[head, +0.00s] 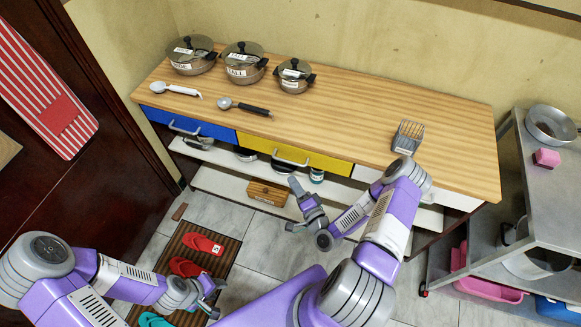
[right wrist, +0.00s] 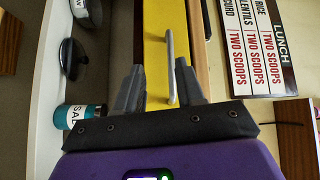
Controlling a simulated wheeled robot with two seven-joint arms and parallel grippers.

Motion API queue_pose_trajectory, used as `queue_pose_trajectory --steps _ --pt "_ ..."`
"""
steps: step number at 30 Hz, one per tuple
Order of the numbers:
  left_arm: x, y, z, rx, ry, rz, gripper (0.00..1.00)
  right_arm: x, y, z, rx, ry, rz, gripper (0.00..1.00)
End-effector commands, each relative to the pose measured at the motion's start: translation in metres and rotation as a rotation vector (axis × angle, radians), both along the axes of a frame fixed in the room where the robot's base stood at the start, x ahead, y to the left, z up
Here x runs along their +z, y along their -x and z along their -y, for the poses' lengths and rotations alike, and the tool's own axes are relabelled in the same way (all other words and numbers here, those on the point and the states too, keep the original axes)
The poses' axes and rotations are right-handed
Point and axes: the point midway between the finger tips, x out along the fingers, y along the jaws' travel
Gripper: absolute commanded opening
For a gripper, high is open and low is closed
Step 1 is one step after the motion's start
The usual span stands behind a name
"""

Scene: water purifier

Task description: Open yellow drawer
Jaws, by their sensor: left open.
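The yellow drawer (head: 320,160) is in the middle of the wooden counter's front and looks closed. Its silver bar handle (head: 291,158) is on its front. My right gripper (head: 292,205) is open and empty, in front of and below the drawer. In the right wrist view the yellow drawer front (right wrist: 154,50) lies ahead, and the handle (right wrist: 170,65) shows between the two open fingers (right wrist: 160,66), closer to the right one. Contact cannot be told. My left gripper (head: 219,297) is open and empty, low over the floor by the slippers.
A blue drawer (head: 190,124) is left of the yellow one. Pots (head: 243,63), ladles (head: 244,107) and a slotted utensil (head: 408,138) are on the counter (head: 340,118). A shelf below holds a wooden box (head: 267,193). A metal cart (head: 550,185) stands at right.

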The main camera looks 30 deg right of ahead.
Motion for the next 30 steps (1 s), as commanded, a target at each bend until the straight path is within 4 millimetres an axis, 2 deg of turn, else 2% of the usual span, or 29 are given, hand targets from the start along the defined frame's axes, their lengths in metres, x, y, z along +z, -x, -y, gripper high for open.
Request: queue_pose_trajectory --steps 1,5,15,19,30 --pt "-0.002 0.0 0.0 0.0 0.0 0.0 0.43 0.003 0.004 0.009 -0.029 -0.02 0.037 0.38" --pt "-0.003 0.0 0.0 0.0 0.0 0.001 0.43 0.01 0.002 0.018 -0.057 -0.043 0.092 0.38" --pt "-0.01 0.0 0.0 0.0 0.0 0.001 0.43 0.018 -0.047 0.021 -0.055 -0.041 0.094 0.38" --pt "-0.012 0.0 0.0 0.0 0.0 0.001 0.43 0.019 -0.061 0.022 -0.054 -0.041 0.092 0.38" --pt "-0.013 0.0 0.0 0.0 0.0 0.001 0.43 0.021 -0.067 0.023 -0.055 -0.043 0.09 0.38"
